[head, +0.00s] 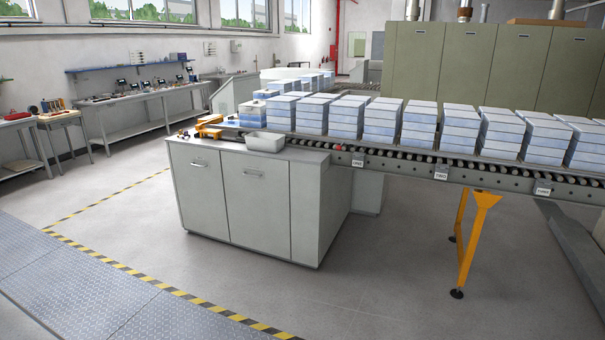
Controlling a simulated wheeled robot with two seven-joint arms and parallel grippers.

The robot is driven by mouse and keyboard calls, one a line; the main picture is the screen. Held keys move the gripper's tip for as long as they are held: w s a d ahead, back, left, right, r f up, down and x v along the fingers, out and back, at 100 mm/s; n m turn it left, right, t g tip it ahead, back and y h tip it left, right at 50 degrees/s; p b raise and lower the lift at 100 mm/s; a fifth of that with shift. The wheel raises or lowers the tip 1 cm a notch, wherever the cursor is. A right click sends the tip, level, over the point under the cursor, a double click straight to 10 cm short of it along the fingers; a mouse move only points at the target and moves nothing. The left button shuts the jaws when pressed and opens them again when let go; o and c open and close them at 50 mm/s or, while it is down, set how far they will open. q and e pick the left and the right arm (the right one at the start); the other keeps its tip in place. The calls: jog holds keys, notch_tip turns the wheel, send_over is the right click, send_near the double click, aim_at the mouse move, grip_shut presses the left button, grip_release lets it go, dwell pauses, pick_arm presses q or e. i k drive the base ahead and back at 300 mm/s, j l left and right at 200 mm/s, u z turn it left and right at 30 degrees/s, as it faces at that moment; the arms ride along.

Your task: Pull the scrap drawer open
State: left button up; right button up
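A grey cabinet (305,215) stands at the end of the roller conveyor. No label is readable that tells which one is the scrap drawer. Neither of my grippers is in view.
A white tray (265,141) sits on the cabinet top near an orange device (209,127). The conveyor (400,164) carries many blue-white stacks and has an orange leg (473,240). The floor before the cabinet is clear, with a striped line (172,290) and metal plates (75,285).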

aim_at(258, 193)
jog(key=i, duration=3.65)
